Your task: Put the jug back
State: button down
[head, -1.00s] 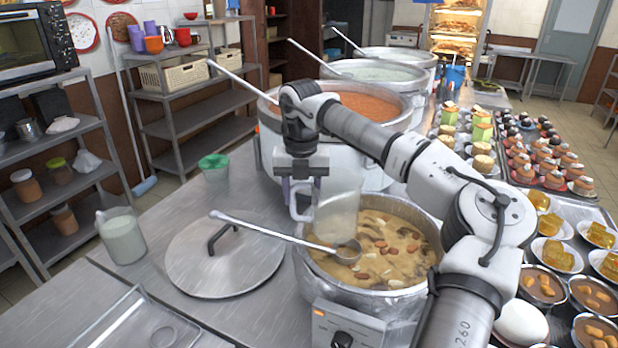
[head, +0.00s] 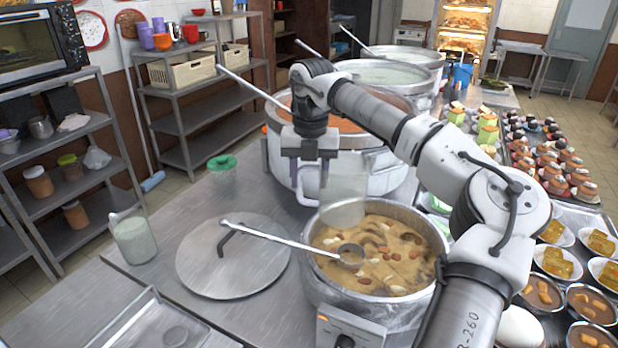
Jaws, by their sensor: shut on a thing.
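My gripper (head: 308,190) is shut on the handle of a clear, see-through jug (head: 344,200). The jug hangs upright to the right of the fingers, over the back left rim of the near stockpot (head: 330,275). It looks empty. The near stockpot holds brown congee with nuts, and part of its back rim is seen through the jug. A ladle (head: 280,236) lies with its bowl in that pot and its handle out over the lid. How high the jug is above the pot is hard to tell.
A round pot lid (head: 205,265) lies left of the pot. A pot of red congee (head: 370,175) is behind my gripper. Filled dishes (head: 560,262) crowd the right.

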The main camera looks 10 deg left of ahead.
aim_at(309, 166)
jog(key=shift+r, duration=1.7)
